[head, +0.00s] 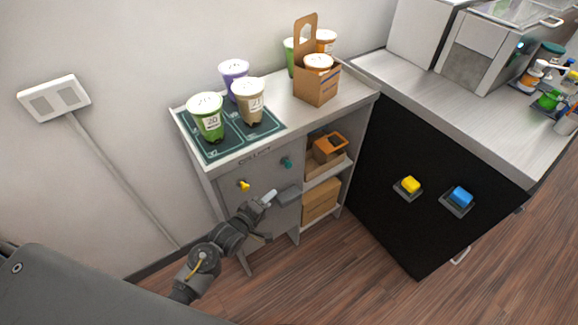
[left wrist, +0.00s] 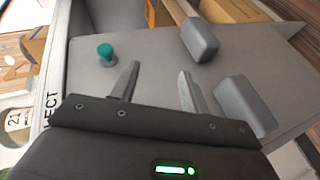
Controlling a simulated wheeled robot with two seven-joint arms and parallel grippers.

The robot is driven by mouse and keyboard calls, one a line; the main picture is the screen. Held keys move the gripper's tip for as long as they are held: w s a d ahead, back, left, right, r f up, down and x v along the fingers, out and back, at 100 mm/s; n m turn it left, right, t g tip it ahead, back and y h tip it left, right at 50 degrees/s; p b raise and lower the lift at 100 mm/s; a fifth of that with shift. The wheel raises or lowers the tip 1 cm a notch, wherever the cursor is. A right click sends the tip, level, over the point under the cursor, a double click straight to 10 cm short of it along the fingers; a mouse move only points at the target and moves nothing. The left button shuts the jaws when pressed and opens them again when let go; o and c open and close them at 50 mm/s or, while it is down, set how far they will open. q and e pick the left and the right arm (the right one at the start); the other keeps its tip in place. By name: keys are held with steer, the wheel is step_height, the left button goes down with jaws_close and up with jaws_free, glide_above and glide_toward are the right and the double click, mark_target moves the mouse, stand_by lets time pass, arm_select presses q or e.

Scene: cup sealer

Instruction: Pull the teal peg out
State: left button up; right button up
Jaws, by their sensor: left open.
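The teal peg (head: 286,162) sticks out of the grey front panel of the cabinet below the counter, near its right edge. In the left wrist view the teal peg (left wrist: 106,52) stands on the panel just beyond and left of the left fingertip. My left gripper (head: 268,217) is in front of the panel, lower than the peg and apart from it. In the left wrist view my left gripper (left wrist: 157,78) is open, with nothing between its fingers. My right gripper is not in view.
A yellow peg (head: 244,185) sits on the same panel, left of the teal one. A grey handle (head: 289,195) juts from the panel beside my gripper. Several lidded cups stand above on the counter (head: 275,84). Open shelves with boxes (head: 320,199) are to the right.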

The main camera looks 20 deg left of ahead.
arm_select(q)
steer(key=n+t, duration=0.2)
glide_toward(288, 167)
steer(key=shift+h, duration=0.3)
steer(key=x, duration=0.5)
steer(key=p+x, duration=0.1)
steer(key=x, duration=0.5)
steer(key=shift+a, duration=0.2)
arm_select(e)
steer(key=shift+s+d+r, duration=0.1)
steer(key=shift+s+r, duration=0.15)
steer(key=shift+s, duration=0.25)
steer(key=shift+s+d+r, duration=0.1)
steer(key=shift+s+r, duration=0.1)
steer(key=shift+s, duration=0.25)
arm_select(q)
jaws_close()
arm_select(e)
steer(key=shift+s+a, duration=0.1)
